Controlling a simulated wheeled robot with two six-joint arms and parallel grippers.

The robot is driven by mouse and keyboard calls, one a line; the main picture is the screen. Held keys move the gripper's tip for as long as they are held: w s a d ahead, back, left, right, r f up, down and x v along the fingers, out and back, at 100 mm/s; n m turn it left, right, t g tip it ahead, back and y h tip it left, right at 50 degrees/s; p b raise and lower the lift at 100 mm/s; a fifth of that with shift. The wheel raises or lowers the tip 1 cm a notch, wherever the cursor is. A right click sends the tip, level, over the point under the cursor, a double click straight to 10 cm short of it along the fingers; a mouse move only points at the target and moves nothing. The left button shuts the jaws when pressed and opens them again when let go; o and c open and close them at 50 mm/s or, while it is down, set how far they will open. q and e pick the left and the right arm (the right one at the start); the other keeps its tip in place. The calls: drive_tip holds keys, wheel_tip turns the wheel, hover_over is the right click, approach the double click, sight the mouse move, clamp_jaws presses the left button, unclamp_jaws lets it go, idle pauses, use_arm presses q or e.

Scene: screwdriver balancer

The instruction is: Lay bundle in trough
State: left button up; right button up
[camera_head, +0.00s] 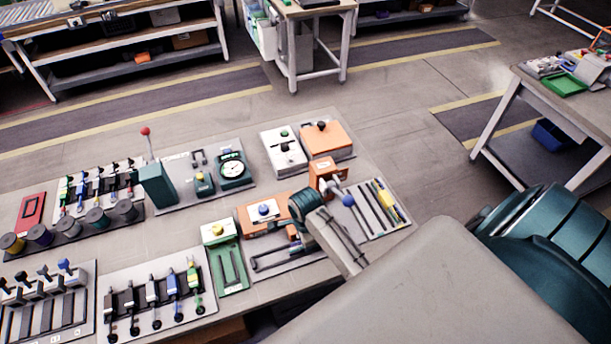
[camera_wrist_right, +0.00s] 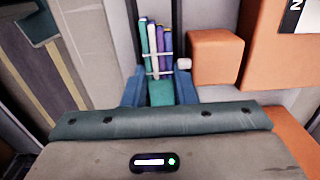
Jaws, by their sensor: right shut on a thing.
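The bundle (camera_wrist_right: 154,50) is a row of thin teal, green, blue, purple and white sticks with a white tie around it. It shows in the right wrist view between the jaws of my right gripper (camera_wrist_right: 158,78), which is shut on it. In the head view my right arm comes in from the right over the bench, and its wrist hides most of the gripper. I cannot clearly make out the bundle there. A green fixture with long slots (camera_head: 231,268) and a grey tray with dark rails (camera_head: 285,258) lie left of the wrist; I cannot tell which is the trough. My left gripper is not in view.
Orange blocks (camera_wrist_right: 216,57) stand close to the right of the bundle. A tray of coloured sticks (camera_head: 385,208) lies right of the wrist. A dial gauge (camera_head: 233,168) and a red-knobbed lever (camera_head: 147,132) stand further back. The bench is crowded, with narrow gaps.

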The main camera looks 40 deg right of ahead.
idle(0.4)
drive_tip(key=o, duration=1)
drive_tip(key=shift+c, duration=0.2)
drive_tip(key=shift+s+r, duration=0.15)
drive_tip(key=shift+w, duration=0.3)
drive_tip(key=shift+r, duration=0.1)
drive_tip(key=shift+d+r, duration=0.1)
drive_tip(key=shift+r, duration=0.35)
drive_tip(key=shift+s+r+b, duration=0.15)
drive_tip(key=shift+r+b, duration=0.5)
drive_tip(key=shift+r, duration=1.7)
drive_tip(key=shift+s+r+b, duration=0.15)
drive_tip(key=shift+r+b, duration=0.45)
drive_tip(key=shift+r, duration=1.7)
